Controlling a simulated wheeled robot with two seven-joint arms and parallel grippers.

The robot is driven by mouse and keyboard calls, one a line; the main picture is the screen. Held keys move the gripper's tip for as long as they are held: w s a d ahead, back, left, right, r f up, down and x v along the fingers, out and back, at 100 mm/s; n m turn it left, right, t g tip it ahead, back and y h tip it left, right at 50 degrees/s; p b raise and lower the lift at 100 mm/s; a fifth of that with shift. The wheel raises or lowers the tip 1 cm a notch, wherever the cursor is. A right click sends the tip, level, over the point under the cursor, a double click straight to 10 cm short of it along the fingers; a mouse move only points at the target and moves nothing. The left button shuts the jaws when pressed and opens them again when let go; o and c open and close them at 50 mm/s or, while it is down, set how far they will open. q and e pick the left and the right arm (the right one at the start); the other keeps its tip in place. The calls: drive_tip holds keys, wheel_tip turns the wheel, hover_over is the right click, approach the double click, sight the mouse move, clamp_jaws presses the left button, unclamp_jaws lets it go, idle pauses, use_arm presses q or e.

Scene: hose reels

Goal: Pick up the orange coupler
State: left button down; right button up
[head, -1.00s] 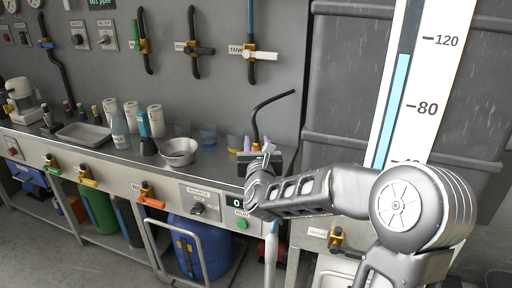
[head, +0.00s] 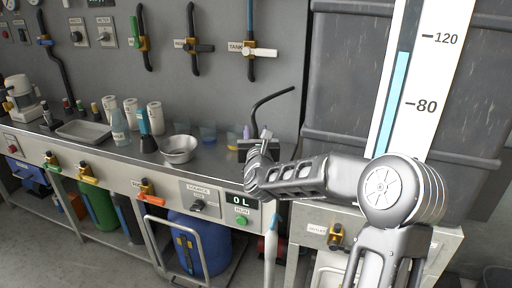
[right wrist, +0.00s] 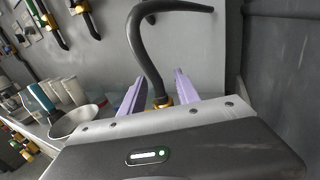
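The orange coupler (right wrist: 162,102) shows in the right wrist view at the foot of a curved black hose (right wrist: 148,52). It is partly hidden behind the front edge of my right gripper's body. The gripper's two purple fingers (right wrist: 158,88) are open, one on each side of the coupler and hose, with visible gaps. In the head view my right gripper (head: 257,138) is at the right end of the counter. It hides the coupler there, and only the hose (head: 270,98) rises above it. My left gripper is not in view.
A metal bowl (head: 179,149) and several small cups stand left of the gripper on the steel counter (head: 205,168). A grey wall (head: 215,85) with labelled valves is behind. A dark ribbed tank (head: 345,75) with a level gauge (head: 400,85) stands to the right.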

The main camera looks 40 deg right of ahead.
drive_tip(key=shift+x, duration=1.1)
drive_tip(key=shift+c, duration=0.5)
clamp_jaws()
idle(0.4)
